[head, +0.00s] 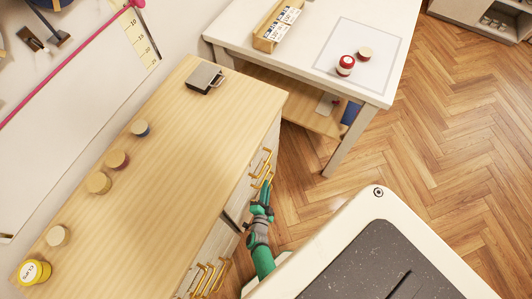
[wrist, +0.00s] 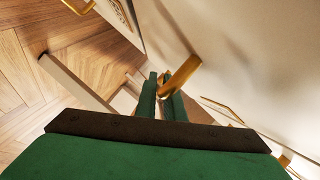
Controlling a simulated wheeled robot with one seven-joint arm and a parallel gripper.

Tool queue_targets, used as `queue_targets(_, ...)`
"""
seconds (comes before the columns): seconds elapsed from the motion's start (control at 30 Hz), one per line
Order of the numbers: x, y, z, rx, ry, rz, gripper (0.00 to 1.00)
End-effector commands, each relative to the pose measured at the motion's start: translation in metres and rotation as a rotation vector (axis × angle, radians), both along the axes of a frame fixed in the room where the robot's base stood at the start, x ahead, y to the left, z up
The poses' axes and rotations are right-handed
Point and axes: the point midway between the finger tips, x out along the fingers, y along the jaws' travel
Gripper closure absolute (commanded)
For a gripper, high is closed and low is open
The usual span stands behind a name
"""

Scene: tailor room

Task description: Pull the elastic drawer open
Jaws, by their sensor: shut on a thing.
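The wooden cabinet (head: 165,135) has several drawers with gold handles on its right-hand front. My green gripper (head: 265,187) is at this front, by the handles of the far drawers. In the wrist view my gripper (wrist: 160,80) is shut on a gold drawer handle (wrist: 180,77), which passes between its two fingers. The pale front beside it (wrist: 240,50) fills the right side of that view. I cannot read any label, so I cannot tell by name which drawer this is. How far it stands open cannot be told.
A white table (head: 225,32) with a jar (head: 345,65) and a box of cards (head: 268,38) stands beyond the cabinet. More gold handles (head: 205,278) are on the nearer drawers. Spools and a metal-handled block (head: 206,78) lie on the cabinet top. Wooden floor (head: 440,130) is free at right.

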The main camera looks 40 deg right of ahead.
Motion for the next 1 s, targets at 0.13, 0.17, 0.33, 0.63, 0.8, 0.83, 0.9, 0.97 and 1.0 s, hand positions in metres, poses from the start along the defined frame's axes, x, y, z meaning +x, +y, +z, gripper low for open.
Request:
queue_targets(0.13, -0.013, -0.005, 0.000, -0.001, 0.001, -0.002, 1.00)
queue_targets(0.17, -0.017, -0.007, 0.000, -0.001, 0.001, -0.001, 1.00)
queue_targets(0.33, -0.049, -0.020, 0.000, -0.002, 0.003, -0.002, 1.00)
queue_targets(0.63, -0.123, -0.051, 0.000, -0.003, 0.005, -0.002, 1.00)
queue_targets(0.8, -0.160, -0.066, 0.000, -0.003, 0.003, 0.000, 1.00)
queue_targets(0.83, -0.166, -0.069, 0.000, -0.002, 0.002, -0.002, 1.00)
queue_targets(0.9, -0.178, -0.074, 0.000, -0.003, 0.003, 0.000, 1.00)
queue_targets(0.97, -0.188, -0.078, 0.000, -0.002, 0.003, -0.001, 1.00)
queue_targets(1.0, -0.193, -0.080, 0.000, -0.002, 0.002, -0.002, 1.00)
